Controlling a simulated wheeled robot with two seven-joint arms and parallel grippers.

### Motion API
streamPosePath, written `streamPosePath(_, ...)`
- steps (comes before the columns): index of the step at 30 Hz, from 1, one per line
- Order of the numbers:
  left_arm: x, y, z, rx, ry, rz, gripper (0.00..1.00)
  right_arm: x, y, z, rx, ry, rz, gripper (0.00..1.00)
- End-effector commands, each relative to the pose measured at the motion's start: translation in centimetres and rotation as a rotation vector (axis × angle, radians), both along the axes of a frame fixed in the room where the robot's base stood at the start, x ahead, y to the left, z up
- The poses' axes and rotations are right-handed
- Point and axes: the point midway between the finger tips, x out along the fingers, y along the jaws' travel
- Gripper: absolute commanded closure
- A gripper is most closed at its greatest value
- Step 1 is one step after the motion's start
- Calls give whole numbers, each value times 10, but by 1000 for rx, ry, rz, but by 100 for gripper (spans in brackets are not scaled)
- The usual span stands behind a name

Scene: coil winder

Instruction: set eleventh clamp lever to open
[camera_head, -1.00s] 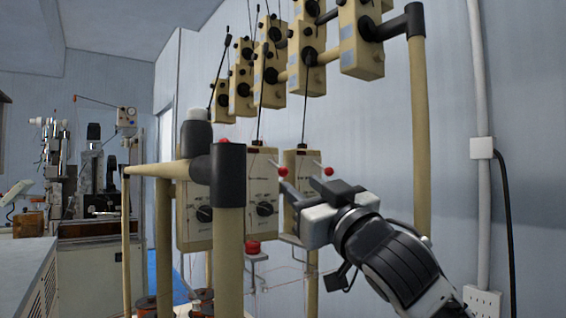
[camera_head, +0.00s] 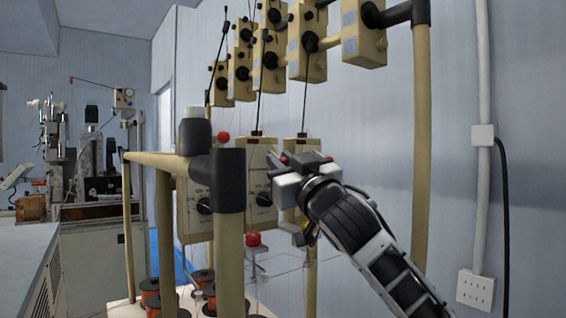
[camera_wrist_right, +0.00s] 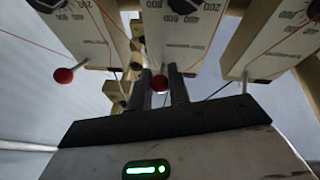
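Beige tensioner boxes (camera_head: 257,190) with dials hang in a row; short levers with red ball ends are their clamp levers. One red ball (camera_head: 223,136) stands clear to the left. My right gripper (camera_head: 282,160) is in front of the boxes, with red showing at its fingers. In the right wrist view the two dark fingers (camera_wrist_right: 161,88) stand apart, with a red ball (camera_wrist_right: 160,83) seen between them; I cannot tell whether they touch it. Another red ball (camera_wrist_right: 63,75) is to the left, and a lever stalk (camera_wrist_right: 246,74) to the right has its end hidden. My left gripper is not in view.
A beige rail with a black joint (camera_head: 228,180) stands in front of the boxes at left. A red knob (camera_head: 253,239) is below them, and orange spools (camera_head: 150,289) sit lower left. Thin wires run up to the upper blocks (camera_head: 307,45).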

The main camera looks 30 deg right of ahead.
Motion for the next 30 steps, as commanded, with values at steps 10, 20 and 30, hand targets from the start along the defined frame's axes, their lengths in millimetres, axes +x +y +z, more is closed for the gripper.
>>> streamPosePath(10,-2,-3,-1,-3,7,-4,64,-1,0,3,-5,32,0,100)
streamPosePath(20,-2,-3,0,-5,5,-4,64,-5,0,15,-33,233,0,100)
streamPosePath(30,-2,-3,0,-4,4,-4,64,-5,0,31,-75,536,3,100)
